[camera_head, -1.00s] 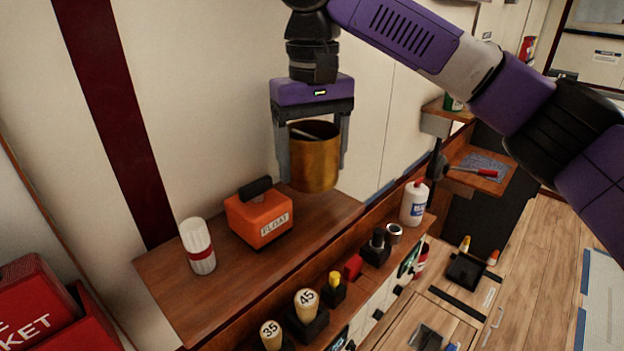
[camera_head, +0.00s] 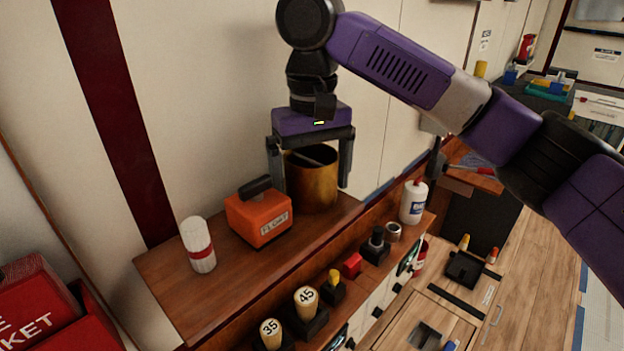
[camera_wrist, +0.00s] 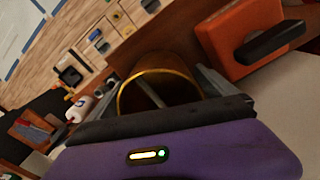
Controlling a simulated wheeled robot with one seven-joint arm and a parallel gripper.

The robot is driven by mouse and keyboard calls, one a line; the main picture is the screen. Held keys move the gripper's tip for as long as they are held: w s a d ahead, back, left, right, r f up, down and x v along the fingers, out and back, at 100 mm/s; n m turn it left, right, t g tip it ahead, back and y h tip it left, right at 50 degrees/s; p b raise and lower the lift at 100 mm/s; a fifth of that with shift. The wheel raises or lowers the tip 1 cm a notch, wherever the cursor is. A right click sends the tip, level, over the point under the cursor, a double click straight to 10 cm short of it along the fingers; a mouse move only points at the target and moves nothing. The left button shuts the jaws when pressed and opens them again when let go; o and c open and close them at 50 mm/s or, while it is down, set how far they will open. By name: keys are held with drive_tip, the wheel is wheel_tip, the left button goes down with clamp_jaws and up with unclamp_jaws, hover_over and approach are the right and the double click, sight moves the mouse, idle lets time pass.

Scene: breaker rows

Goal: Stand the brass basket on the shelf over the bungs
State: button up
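The brass basket (camera_head: 312,188) stands upright on the right part of the brown wooden shelf (camera_head: 180,290), close to the back wall. A grey bar shows across its mouth. In the wrist view its round mouth (camera_wrist: 158,92) lies between the fingers. My gripper (camera_head: 310,184) is over the basket, one finger on each side. The fingers look spread, with a narrow gap at the right side, and their tips end above the basket's base. The numbered bungs, 35 (camera_head: 270,333) and 45 (camera_head: 306,300), stand in black holders on a lower ledge in front of the shelf.
An orange float box (camera_head: 258,222) with a black handle stands just left of the basket. A white cylinder with a red band (camera_head: 198,246) is farther left. A white bottle (camera_head: 413,202) and a red block (camera_head: 351,265) are on the lower ledge. The shelf's front left is clear.

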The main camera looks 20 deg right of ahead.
sight(313, 161)
wheel_tip(313, 161, up, 12)
drive_tip(key=shift+r, duration=0.1)
idle(0.6)
drive_tip(key=shift+s, duration=0.15)
